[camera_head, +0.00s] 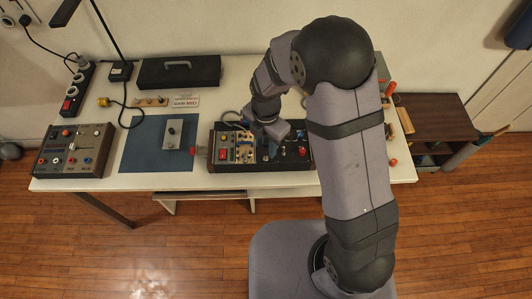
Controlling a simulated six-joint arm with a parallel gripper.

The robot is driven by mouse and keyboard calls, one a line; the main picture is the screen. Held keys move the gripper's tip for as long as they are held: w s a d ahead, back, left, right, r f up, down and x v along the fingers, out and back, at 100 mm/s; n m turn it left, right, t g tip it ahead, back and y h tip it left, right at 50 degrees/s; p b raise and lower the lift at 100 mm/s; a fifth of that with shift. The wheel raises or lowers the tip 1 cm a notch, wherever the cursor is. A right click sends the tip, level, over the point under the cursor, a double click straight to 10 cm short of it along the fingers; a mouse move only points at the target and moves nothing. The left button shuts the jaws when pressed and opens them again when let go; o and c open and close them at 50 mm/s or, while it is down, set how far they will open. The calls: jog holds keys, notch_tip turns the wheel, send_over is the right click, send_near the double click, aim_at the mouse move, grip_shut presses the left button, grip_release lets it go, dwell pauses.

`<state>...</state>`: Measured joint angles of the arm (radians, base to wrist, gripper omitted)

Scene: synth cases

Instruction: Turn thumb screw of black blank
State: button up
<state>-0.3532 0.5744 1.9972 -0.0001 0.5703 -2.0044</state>
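A dark case with a panel of controls (225,165) lies on the table in front of me, with a red rocker switch and several small knobs and terminals on it. My gripper (271,150) is low over the middle of this panel, pointing down. The fingers are small and partly dark against the panel, so I cannot tell if they are open or touching anything. The right part of the panel is dark and partly behind my arm. I cannot make out the black blank or its thumb screw for certain at this size.
A blue mat (141,153) with a grey plate (173,134) lies left of the case. Another control box (75,150) stands at the far left. A black toolbox (179,72) and a small wooden rack (150,101) are behind. My arm hides the table's right part.

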aim_at(266, 158)
jog(key=shift+f+p, duration=0.65)
jog(key=shift+f, duration=2.3)
grip_shut()
